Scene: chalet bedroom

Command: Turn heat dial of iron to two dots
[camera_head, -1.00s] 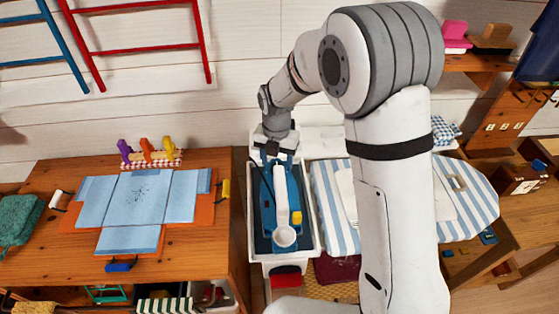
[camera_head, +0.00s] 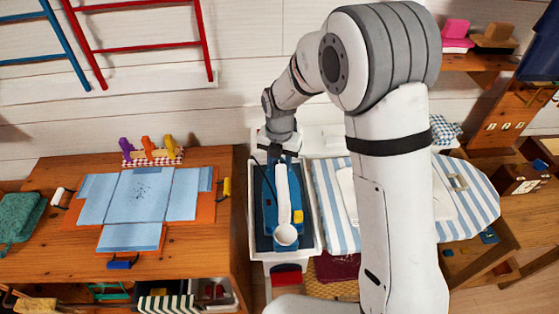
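The blue iron (camera_head: 269,215) with a white handle (camera_head: 283,195) lies in a white tray (camera_head: 314,226) with a dark lining. A yellow part (camera_head: 298,216) shows on the right side of the iron; I cannot tell whether it is the heat dial. No dot marks can be read. My gripper (camera_head: 282,153) points down at the far end of the iron, close to the far end of the handle. Its fingertips are too small and partly hidden, so I cannot tell whether it is open, shut or touching the iron.
A striped ironing board (camera_head: 474,200) stands right of the tray, partly behind my arm. On the left, a wooden table (camera_head: 55,250) holds a folded blue cloth (camera_head: 140,195) on an orange board. Colored pegs (camera_head: 147,144) stand behind it. A white wall closes the back.

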